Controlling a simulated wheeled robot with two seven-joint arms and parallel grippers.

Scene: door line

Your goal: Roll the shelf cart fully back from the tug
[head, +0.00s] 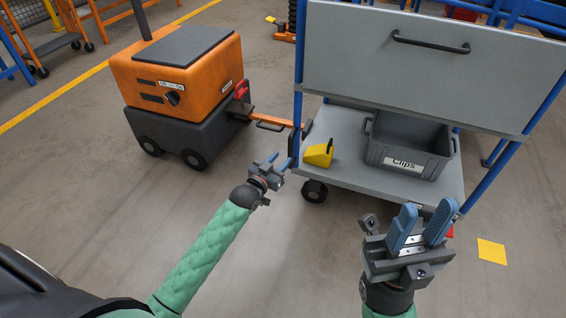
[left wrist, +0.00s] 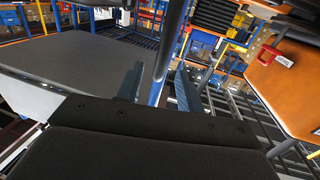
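The shelf cart (head: 375,180) has blue posts, a grey deck and an upper grey panel with a black handle (head: 430,44). My right gripper (head: 424,226) is open and empty before the cart's front edge.
A grey bin labelled Clips (head: 408,150) and a yellow wedge (head: 319,154) sit on the cart's deck. A yellow patch (head: 492,251) lies on the floor at right. Orange racks stand at the back left. The floor before the tug is clear.

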